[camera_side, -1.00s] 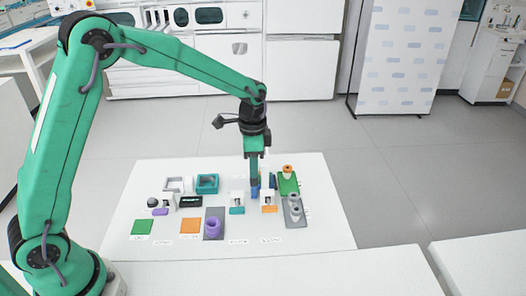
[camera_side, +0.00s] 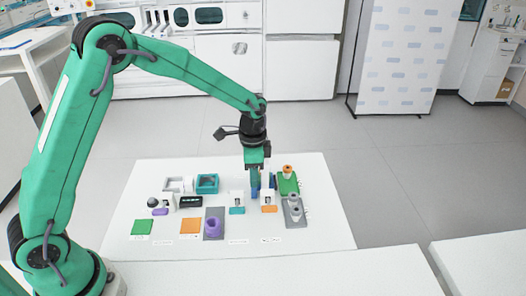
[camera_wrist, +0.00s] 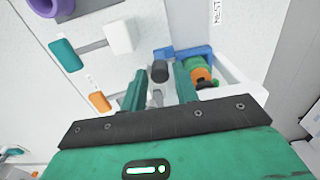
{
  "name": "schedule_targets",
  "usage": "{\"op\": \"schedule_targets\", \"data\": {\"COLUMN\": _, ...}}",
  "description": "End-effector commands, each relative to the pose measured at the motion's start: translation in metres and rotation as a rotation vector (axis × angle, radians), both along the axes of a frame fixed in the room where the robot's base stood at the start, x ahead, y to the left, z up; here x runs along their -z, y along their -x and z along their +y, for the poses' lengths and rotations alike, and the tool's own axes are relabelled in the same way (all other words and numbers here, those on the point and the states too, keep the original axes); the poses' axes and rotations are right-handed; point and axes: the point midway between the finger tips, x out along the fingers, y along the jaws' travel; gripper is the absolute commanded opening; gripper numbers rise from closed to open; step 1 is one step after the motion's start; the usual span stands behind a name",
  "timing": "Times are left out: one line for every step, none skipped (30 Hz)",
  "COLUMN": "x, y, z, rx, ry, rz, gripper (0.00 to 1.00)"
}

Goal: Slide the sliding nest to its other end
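The blue part (camera_wrist: 186,53), which I take to be the sliding nest, lies just beyond my fingers in the wrist view. A dark round knob (camera_wrist: 160,71) stands beside it; I cannot tell whether the two are joined. In the side view the blue part (camera_side: 255,193) is partly hidden behind my fingers. My gripper (camera_side: 257,185) points straight down there, low over the table. In the wrist view my gripper (camera_wrist: 158,88) is open, with one finger on each side of the knob. A gap shows around the knob, and contact with it cannot be seen.
A grey plate (camera_side: 291,220) with pegs stands nearer the front.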

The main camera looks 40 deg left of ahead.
Motion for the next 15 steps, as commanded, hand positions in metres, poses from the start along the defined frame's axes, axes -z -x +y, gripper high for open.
{"op": "schedule_targets", "data": {"x": 0.0001, "y": 0.0, "z": 0.0, "rx": 0.0, "ry": 0.0, "rz": 0.0, "gripper": 0.3}}
{"op": "schedule_targets", "data": {"x": 0.0001, "y": 0.0, "z": 0.0, "rx": 0.0, "ry": 0.0, "rz": 0.0, "gripper": 0.3}}
{"op": "schedule_targets", "data": {"x": 0.0001, "y": 0.0, "z": 0.0, "rx": 0.0, "ry": 0.0, "rz": 0.0, "gripper": 0.24}}
{"op": "schedule_targets", "data": {"x": 0.0001, "y": 0.0, "z": 0.0, "rx": 0.0, "ry": 0.0, "rz": 0.0, "gripper": 0.18}}
{"op": "schedule_targets", "data": {"x": 0.0001, "y": 0.0, "z": 0.0, "rx": 0.0, "ry": 0.0, "rz": 0.0, "gripper": 0.12}}
{"op": "schedule_targets", "data": {"x": 0.0, "y": 0.0, "z": 0.0, "rx": 0.0, "ry": 0.0, "rz": 0.0, "gripper": 0.04}}
{"op": "schedule_targets", "data": {"x": 0.0, "y": 0.0, "z": 0.0, "rx": 0.0, "ry": 0.0, "rz": 0.0, "gripper": 0.03}}
{"op": "schedule_targets", "data": {"x": 0.0, "y": 0.0, "z": 0.0, "rx": 0.0, "ry": 0.0, "rz": 0.0, "gripper": 0.03}}
{"op": "schedule_targets", "data": {"x": 0.0, "y": -0.0001, "z": 0.0001, "rx": 0.0, "ry": 0.0, "rz": 0.0, "gripper": 0.03}}
{"op": "schedule_targets", "data": {"x": 0.0, "y": 0.0, "z": 0.0001, "rx": 0.0, "ry": 0.0, "rz": 0.0, "gripper": 0.03}}
{"op": "schedule_targets", "data": {"x": -0.0001, "y": 0.0001, "z": 0.0002, "rx": 0.0, "ry": 0.0, "rz": 0.0, "gripper": 0.03}}
{"op": "schedule_targets", "data": {"x": -0.0001, "y": 0.0004, "z": 0.0005, "rx": 0.0, "ry": 0.0, "rz": 0.0, "gripper": 0.03}}
{"op": "schedule_targets", "data": {"x": -0.0001, "y": 0.0006, "z": 0.0008, "rx": 0.0, "ry": 0.0, "rz": 0.0, "gripper": 0.03}}
{"op": "schedule_targets", "data": {"x": -0.0002, "y": 0.001, "z": 0.0013, "rx": -0.001, "ry": 0.0, "rz": 0.0, "gripper": 0.03}}
{"op": "schedule_targets", "data": {"x": -0.0002, "y": 0.0016, "z": 0.0021, "rx": -0.001, "ry": 0.0, "rz": 0.0, "gripper": 0.03}}
